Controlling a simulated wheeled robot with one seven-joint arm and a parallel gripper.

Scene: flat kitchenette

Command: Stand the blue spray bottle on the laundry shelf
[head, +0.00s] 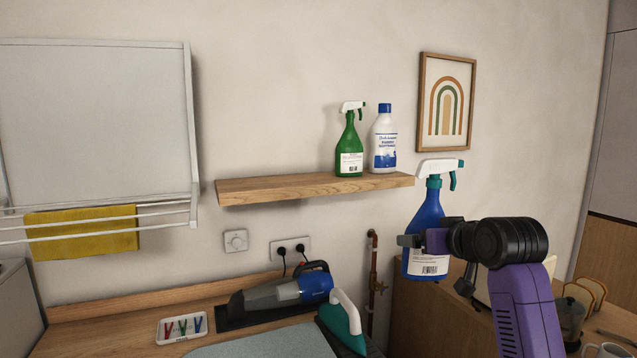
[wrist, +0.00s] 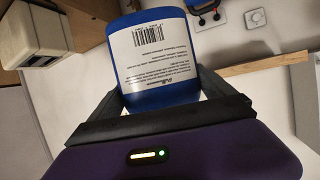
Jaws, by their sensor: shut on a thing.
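The blue spray bottle (head: 428,215) has a white and teal trigger head and a white label. My gripper (head: 412,240) is shut on its body and holds it upright, to the right of the shelf's right end. In the wrist view the bottle (wrist: 157,55) sits between the two fingers of my gripper (wrist: 162,95), its label facing the camera. The wooden laundry shelf (head: 270,190) is on the wall, and its edge also shows in the wrist view (wrist: 265,64). The bottle's head is a little above shelf height and its base is below it.
A green spray bottle (head: 349,150) and a white softener bottle (head: 383,145) stand on the shelf's right part; its left part is bare. A framed picture (head: 446,100) hangs at the right. Below are a handheld vacuum (head: 285,292), an iron (head: 342,325) and a pipe (head: 372,275).

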